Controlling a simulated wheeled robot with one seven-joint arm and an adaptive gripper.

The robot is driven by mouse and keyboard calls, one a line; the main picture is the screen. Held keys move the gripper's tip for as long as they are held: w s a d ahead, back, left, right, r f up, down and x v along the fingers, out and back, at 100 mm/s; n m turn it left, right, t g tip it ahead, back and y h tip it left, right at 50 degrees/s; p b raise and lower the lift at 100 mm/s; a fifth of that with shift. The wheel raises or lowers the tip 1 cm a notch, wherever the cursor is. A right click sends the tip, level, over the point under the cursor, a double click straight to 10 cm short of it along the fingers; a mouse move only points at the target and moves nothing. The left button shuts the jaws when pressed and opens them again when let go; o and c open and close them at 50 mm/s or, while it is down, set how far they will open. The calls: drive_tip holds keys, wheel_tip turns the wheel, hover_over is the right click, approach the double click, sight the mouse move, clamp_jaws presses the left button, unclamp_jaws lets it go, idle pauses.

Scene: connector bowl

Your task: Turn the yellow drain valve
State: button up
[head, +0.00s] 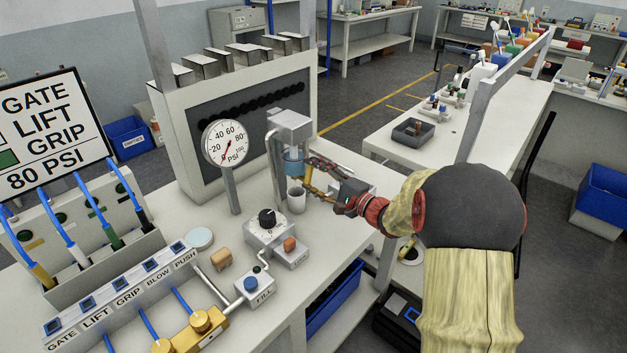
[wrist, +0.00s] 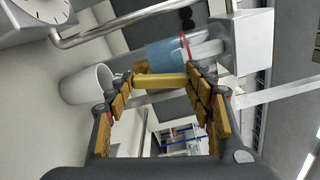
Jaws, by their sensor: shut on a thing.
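The yellow drain valve (wrist: 160,81) shows in the wrist view as a yellow bar lying across between my fingertips, beside the bottom of a clear cylinder with blue liquid (wrist: 163,54). My gripper (wrist: 162,78) is shut on it, one finger at each end of the bar. In the head view my gripper (head: 316,178) reaches in from the right to just below the blue cylinder (head: 293,162); the fingers largely hide the valve there. A white cup (head: 296,200) stands below the cylinder; it also shows in the wrist view (wrist: 87,84), left of the fingers, apart from them.
A pressure gauge (head: 226,143) on a post stands left of the cylinder. A dial box (head: 268,229) and a FILL button box (head: 254,286) sit in front. A panel with cables stands at left. The floor beyond the bench is open.

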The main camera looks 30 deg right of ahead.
idle(0.3)
drive_tip(key=o, duration=1.1)
drive_tip(key=shift+o, duration=0.3)
drive_tip(key=v, duration=1.2)
